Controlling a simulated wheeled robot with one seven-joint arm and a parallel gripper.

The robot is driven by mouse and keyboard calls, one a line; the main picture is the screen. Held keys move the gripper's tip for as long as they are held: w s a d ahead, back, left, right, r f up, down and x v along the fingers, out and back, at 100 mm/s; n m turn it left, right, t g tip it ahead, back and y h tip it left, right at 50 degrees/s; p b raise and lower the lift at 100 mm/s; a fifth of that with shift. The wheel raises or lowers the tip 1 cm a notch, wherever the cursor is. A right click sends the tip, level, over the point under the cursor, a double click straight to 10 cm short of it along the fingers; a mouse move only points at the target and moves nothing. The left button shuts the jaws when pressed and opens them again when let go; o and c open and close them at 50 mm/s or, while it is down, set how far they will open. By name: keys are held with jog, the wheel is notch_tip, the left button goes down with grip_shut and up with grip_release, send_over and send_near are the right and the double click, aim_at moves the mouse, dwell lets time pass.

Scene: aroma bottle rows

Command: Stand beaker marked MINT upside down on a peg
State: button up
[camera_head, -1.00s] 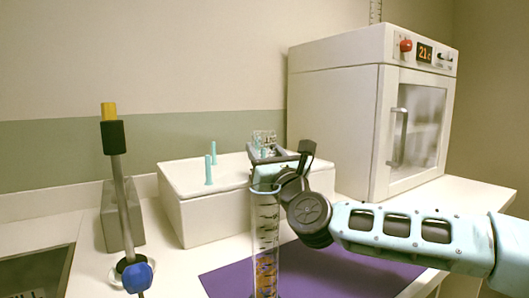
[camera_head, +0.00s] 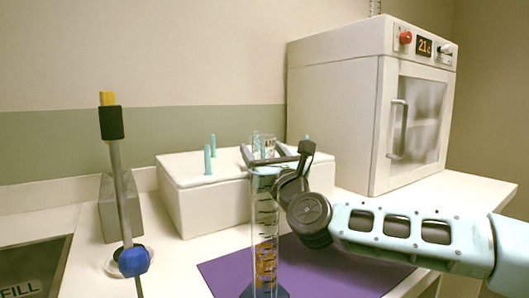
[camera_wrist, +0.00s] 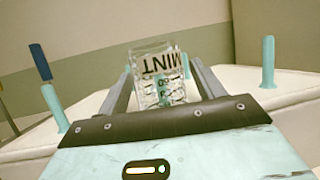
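The clear glass MINT beaker (camera_head: 268,145) is held over the white peg box (camera_head: 212,208). In the wrist view the beaker (camera_wrist: 157,72) has its lettering inverted, so it is upside down. My gripper (camera_head: 265,156) has a finger on each side of it and appears shut on it; in the wrist view the fingers (camera_wrist: 162,72) flank the glass. Teal pegs stand on the box, one (camera_head: 207,160) at the left and another (camera_wrist: 268,62) right of the beaker in the wrist view. Teal shows through the glass, but I cannot tell whether a peg is inside the beaker.
A tall graduated cylinder (camera_head: 265,225) with orange contents stands in front of my gripper on a purple mat (camera_head: 335,272). A white oven (camera_head: 335,120) stands at the right. A blue-knobbed metal post (camera_head: 122,195) and a sink edge are at the left.

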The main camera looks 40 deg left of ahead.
jog(key=shift+f, duration=0.15)
jog(key=shift+s+d+f, duration=0.25)
jog(key=shift+d, duration=0.1)
jog(key=s+d+f, duration=0.1)
jog(key=s+d, duration=0.7)
jog(key=d, duration=0.5)
jog(key=shift+d, duration=0.35)
jog(key=shift+w, duration=0.1)
